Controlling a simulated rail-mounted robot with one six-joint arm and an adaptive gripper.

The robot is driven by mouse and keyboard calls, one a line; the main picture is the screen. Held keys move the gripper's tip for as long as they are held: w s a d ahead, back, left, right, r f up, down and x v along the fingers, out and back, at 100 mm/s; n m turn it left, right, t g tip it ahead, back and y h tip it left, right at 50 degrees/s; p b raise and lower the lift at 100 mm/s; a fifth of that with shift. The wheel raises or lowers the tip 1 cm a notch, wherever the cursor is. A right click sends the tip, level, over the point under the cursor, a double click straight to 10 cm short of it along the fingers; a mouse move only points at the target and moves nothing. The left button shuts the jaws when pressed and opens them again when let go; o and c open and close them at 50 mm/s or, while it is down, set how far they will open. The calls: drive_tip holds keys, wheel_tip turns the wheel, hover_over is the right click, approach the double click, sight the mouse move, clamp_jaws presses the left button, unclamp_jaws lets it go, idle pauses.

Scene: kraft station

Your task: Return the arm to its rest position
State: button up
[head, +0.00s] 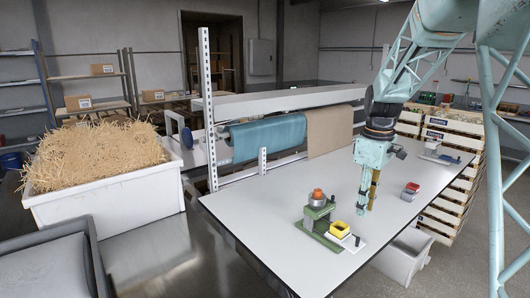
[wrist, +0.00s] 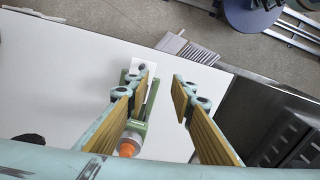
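My gripper (head: 366,192) points down over the white worktable (head: 245,213) in the head view. It is right of a green tape-dispenser-like device (head: 318,225) with an orange top. In the wrist view, the two yellow-faced fingers of my gripper (wrist: 160,84) stand apart, with nothing held between them. The green device (wrist: 136,127) shows behind the left finger, partly hidden by it. Its orange part (wrist: 129,148) is near the bottom of that view. How high the fingertips are above the table is hard to tell.
A red item (head: 411,189) and a small device (head: 437,153) stand farther right. Behind the table are teal and brown rolls (head: 329,128) under a beam. A straw-filled white bin (head: 115,197) stands left. Wooden crates (head: 453,180) are stacked right.

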drive_tip(key=s+a+r+m+t+b, duration=0.1)
drive_tip(key=s+a+r, duration=0.1)
drive_tip(key=s+r, duration=0.35)
drive_tip(key=s+a+r+m, duration=0.2)
drive_tip(key=s+a+r, duration=0.1)
drive_tip(key=s, duration=0.6)
drive_tip(key=s+a+r+m+t+b, duration=0.1)
drive_tip(key=s+a+r, duration=0.1)
drive_tip(key=s+r, duration=0.35)
drive_tip(key=s+a+f+m+b, duration=0.1)
drive_tip(key=s+a+f+m, duration=0.1)
drive_tip(key=s, duration=1.2)
drive_tip(key=s+a+f+m+t, duration=0.1)
drive_tip(key=s+a+f+m, duration=0.1)
drive_tip(key=s, duration=1.2)
drive_tip(key=shift+f+m+t+b, duration=0.2)
drive_tip(key=shift+m+t+b, duration=0.15)
drive_tip(key=shift+m, duration=0.25)
